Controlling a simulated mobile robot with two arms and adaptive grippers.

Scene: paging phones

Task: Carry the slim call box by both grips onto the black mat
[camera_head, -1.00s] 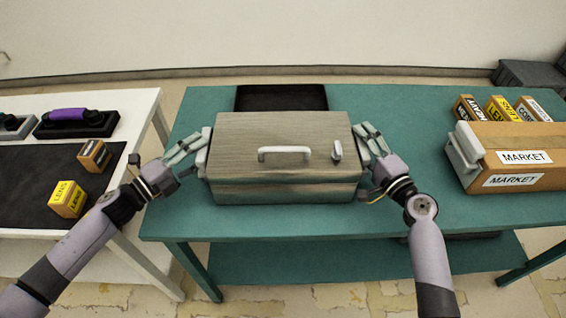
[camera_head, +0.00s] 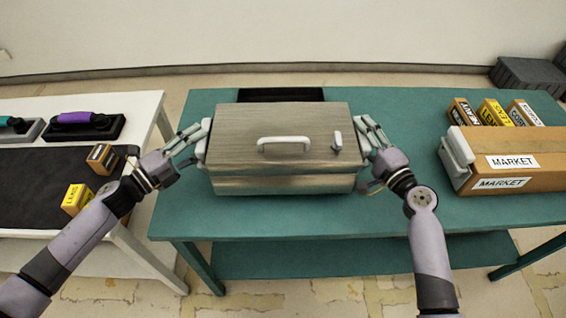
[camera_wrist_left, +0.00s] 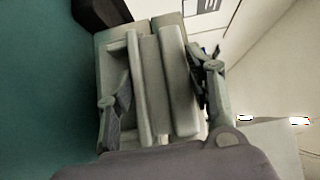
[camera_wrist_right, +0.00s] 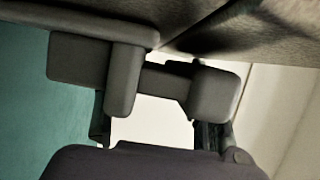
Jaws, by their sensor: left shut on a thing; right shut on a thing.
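The slim call box (camera_head: 285,183) is a grey box with a lid, a pale handle on top and a grip at each end. It is level above the green table; I cannot tell how high. My left gripper (camera_head: 199,143) is shut on its left grip, which shows between the fingers in the left wrist view (camera_wrist_left: 147,90). My right gripper (camera_head: 366,140) is shut on its right grip, seen in the right wrist view (camera_wrist_right: 122,85). A black mat (camera_head: 280,94) lies at the back of the green table, its front part hidden behind the box.
A cardboard box (camera_head: 545,178) marked MARKET stands at the right of the green table (camera_head: 400,215), with several small boxes (camera_head: 492,112) behind it. A white table (camera_head: 150,105) on the left bears a dark mat (camera_head: 40,180), small boxes and a purple handset (camera_head: 82,117).

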